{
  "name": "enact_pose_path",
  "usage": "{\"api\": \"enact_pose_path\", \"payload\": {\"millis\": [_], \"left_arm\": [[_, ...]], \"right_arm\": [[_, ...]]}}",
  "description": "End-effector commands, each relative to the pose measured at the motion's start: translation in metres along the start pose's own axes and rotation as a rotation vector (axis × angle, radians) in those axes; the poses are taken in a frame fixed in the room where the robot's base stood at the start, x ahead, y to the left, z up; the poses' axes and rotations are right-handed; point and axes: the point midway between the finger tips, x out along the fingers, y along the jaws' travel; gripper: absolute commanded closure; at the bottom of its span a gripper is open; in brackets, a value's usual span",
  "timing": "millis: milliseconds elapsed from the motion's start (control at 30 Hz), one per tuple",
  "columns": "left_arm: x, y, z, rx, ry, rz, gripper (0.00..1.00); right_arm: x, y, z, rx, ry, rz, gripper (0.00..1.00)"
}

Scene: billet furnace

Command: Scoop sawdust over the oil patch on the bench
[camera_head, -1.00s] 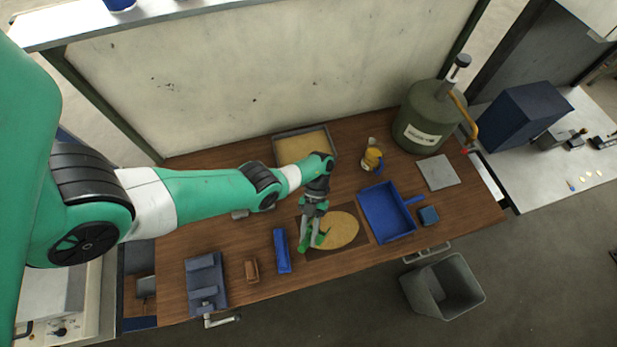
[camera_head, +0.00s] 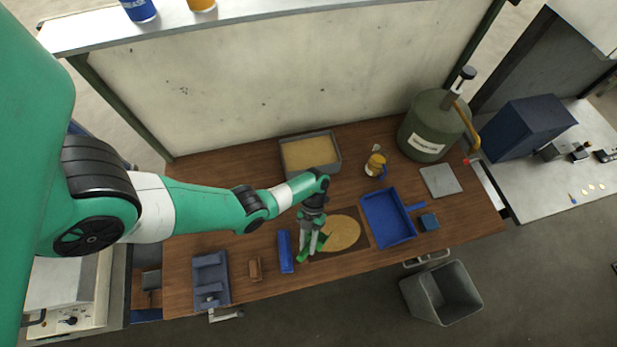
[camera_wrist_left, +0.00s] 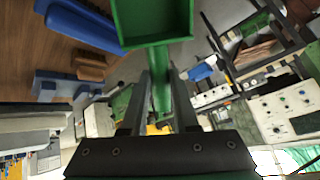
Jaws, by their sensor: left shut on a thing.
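My left gripper (camera_head: 311,226) is shut on the handle of a green scoop (camera_head: 312,248), over the left part of the sawdust. The scoop also shows in the left wrist view (camera_wrist_left: 152,22); its visible inside is bare green. A round layer of tan sawdust (camera_head: 342,233) lies on a dark brown square (camera_head: 359,226) on the bench; no oil shows apart from this dark area. A grey tray (camera_head: 283,162) filled with sawdust stands at the back of the bench (camera_head: 215,205). Whether the scoop touches the sawdust I cannot tell. My right gripper is not in view.
A blue tray (camera_head: 387,216) lies right of the dark square, a narrow blue block (camera_head: 285,251) left of it. A yellow-and-white object (camera_head: 375,164) and a large green canister (camera_head: 427,125) stand behind. A grey bin (camera_head: 441,292) stands in front of the bench.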

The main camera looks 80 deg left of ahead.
Motion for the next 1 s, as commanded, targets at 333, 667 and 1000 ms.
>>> {"api": "enact_pose_path", "payload": {"millis": [333,667,1000], "left_arm": [[0.011,0.003,-0.007,0.031,-0.108,0.004,1.0],[0.016,0.004,-0.01,0.048,-0.174,0.003,1.0],[0.028,0.007,-0.015,0.079,-0.283,0.006,1.0]], "right_arm": [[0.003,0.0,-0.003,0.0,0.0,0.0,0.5],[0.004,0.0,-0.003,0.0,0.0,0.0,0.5],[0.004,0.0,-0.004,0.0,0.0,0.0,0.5]]}}
